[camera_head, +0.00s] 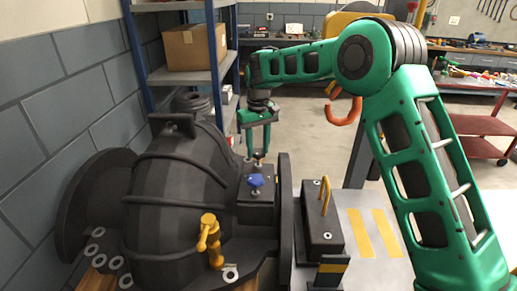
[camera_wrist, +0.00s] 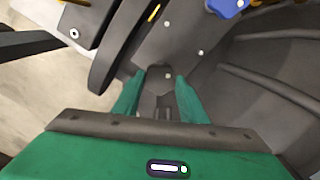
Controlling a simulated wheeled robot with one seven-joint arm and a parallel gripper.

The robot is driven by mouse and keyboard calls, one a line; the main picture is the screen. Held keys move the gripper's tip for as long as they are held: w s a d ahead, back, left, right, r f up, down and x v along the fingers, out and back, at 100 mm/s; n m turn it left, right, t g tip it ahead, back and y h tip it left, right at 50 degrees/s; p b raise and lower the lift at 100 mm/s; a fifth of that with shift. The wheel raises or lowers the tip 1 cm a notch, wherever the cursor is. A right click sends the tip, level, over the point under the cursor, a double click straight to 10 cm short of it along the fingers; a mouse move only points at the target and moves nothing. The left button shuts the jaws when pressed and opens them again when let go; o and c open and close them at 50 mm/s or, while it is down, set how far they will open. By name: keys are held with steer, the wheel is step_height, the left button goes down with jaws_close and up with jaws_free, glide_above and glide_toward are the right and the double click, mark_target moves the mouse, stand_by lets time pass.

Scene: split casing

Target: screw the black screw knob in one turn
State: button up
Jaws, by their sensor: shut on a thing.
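My gripper (camera_head: 258,153) points down at the flange on top of the dark split casing (camera_head: 180,185), behind the blue knob (camera_head: 256,182). In the wrist view my two green fingers (camera_wrist: 160,88) stand on either side of a small dark piece, which I take to be the black screw knob (camera_wrist: 158,81). They are shut on it. Its outline is hard to make out against the dark casing. The blue knob also shows at the top of the wrist view (camera_wrist: 228,5), apart from the fingers.
A yellow valve handle (camera_head: 209,240) stands at the casing's front. A black block with a yellow handle (camera_head: 320,225) sits right of the casing's upright plate (camera_head: 284,220). Shelves with a cardboard box (camera_head: 195,46) stand behind. Open floor lies beyond to the right.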

steer(key=m, duration=0.5)
steer(key=shift+w+r+m, duration=0.1)
steer(key=shift+w+m, duration=0.1)
steer(key=shift+m, duration=0.1)
steer(key=m, duration=1)
steer(key=shift+m, duration=0.4)
steer(key=m, duration=0.6)
steer(key=shift+a, duration=0.1)
steer(key=m, duration=0.6)
steer(key=shift+m, duration=0.4)
steer(key=shift+o, duration=0.2)
steer(key=m, duration=1.1)
steer(key=shift+m, duration=0.4)
steer(key=m, duration=0.4)
steer(key=shift+c, duration=0.2)
steer(key=shift+m, duration=0.3)
